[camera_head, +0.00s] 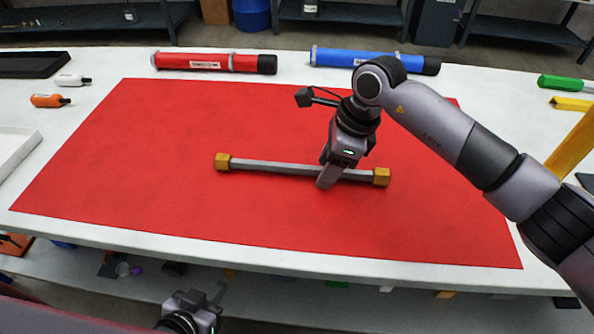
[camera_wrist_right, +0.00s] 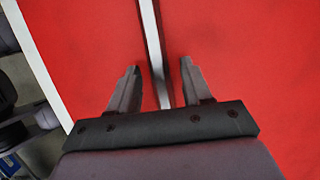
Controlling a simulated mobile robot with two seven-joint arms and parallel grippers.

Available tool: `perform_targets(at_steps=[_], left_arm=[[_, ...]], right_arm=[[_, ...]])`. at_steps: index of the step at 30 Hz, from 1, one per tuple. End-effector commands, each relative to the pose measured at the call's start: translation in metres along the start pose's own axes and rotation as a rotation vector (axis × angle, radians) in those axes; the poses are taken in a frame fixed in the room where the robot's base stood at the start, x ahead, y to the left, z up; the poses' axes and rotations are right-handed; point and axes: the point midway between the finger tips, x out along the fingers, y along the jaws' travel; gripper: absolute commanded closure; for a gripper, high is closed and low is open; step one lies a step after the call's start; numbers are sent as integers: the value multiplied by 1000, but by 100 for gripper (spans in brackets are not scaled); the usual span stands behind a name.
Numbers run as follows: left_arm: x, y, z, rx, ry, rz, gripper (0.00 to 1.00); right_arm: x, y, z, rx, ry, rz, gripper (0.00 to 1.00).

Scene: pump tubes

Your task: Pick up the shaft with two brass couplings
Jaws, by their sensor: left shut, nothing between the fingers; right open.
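The shaft (camera_head: 275,167) is a grey bar lying on the red mat (camera_head: 150,130). It has a brass coupling (camera_head: 222,162) at its left end and another brass coupling (camera_head: 381,177) at its right end. My right gripper (camera_head: 326,180) is over the right half of the shaft, pointing down. In the right wrist view the shaft (camera_wrist_right: 153,45) runs between the two open fingers (camera_wrist_right: 160,72), with space on both sides; the couplings are out of that view. My left gripper (camera_head: 205,300) is low at the front, below the table edge, shut and empty.
A red tube (camera_head: 213,62) and a blue tube (camera_head: 340,58) lie behind the mat. Small orange (camera_head: 48,100) and white (camera_head: 70,80) bottles and a white tray (camera_head: 12,150) are at the left. A green item (camera_head: 565,84) is at the right. The mat around the shaft is clear.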

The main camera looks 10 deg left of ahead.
Motion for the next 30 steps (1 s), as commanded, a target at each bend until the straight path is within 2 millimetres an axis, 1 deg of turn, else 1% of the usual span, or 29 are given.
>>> perform_targets(at_steps=[3,5,6,7,8,14,17,30], left_arm=[[0,-1,-1,3,2,0,100],[0,-1,-1,3,3,-1,100],[0,-1,-2,3,3,-1,100],[0,-1,-2,3,4,-1,100],[0,-2,-2,4,4,-2,100],[0,-3,-1,4,2,-5,100],[-2,-4,-2,4,-1,-7,100],[-12,-4,-15,5,-2,-8,100]], right_arm=[[-1,0,0,0,0,0,51],[-1,0,0,0,0,0,71],[-1,0,0,0,0,0,84],[-1,0,0,0,0,0,93],[-1,0,0,0,0,0,100],[-4,0,2,-1,-4,-2,100],[-8,-1,4,-2,-4,-3,100],[-40,0,13,-1,-4,-3,100]])
